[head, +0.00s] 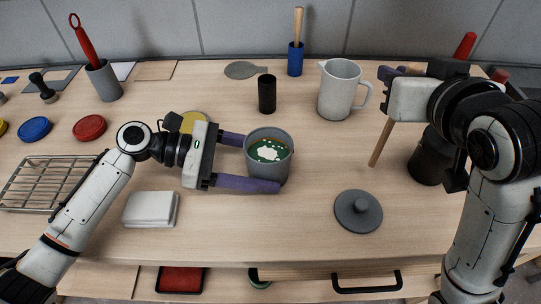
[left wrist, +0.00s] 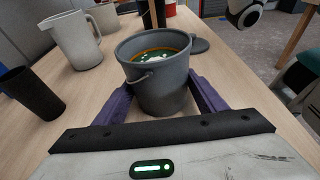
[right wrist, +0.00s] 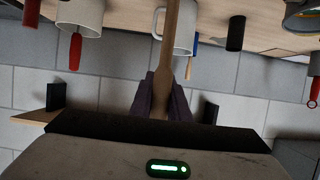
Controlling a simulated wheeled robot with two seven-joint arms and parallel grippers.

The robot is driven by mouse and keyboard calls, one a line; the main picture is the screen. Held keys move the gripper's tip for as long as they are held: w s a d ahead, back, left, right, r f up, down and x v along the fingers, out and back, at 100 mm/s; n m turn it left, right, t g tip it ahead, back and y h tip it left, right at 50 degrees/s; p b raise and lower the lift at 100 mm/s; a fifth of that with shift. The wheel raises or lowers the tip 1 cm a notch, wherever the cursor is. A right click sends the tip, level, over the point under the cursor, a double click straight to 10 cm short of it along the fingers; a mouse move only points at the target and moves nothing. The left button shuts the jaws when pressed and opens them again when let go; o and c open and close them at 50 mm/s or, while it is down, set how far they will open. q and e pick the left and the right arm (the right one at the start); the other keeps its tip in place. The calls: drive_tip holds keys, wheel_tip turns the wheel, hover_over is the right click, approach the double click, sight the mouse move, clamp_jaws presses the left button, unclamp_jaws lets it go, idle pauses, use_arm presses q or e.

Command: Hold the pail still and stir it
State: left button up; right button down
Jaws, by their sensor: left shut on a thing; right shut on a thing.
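The grey pail (head: 264,174) stands on the table with green paint (head: 268,151) inside, a white patch and orange specks on its surface. My left gripper (head: 262,163) has its purple fingers on either side of the pail, shut on it; the left wrist view shows the pail (left wrist: 165,92) upright between them. My right gripper (right wrist: 162,97) is shut on a wooden stirring stick (right wrist: 170,40). In the head view this stick (head: 381,143) slants down, right of the pail and apart from it; I cannot tell whether its lower end touches the table.
A grey jug (head: 338,92) and a black cup (head: 267,94) stand behind the pail. A round grey lid (head: 358,211) lies front right. A dark container (head: 428,165) is near my right arm.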

drive_tip(key=a+r+n+g+y, duration=0.1)
drive_tip(key=a+r+n+y, duration=0.25)
drive_tip(key=a, duration=0.45)
drive_tip(key=s+a+r+n+g+y, duration=0.1)
drive_tip(key=a+r+n+g+y, duration=0.2)
drive_tip(key=a, duration=0.4)
drive_tip(key=a+r+n+y, duration=0.3)
drive_tip(key=a+r, duration=0.2)
drive_tip(key=a, duration=0.3)
wheel_tip(320, 180, down, 11)
drive_tip(key=shift+f, duration=0.2)
drive_tip(key=shift+m, duration=0.25)
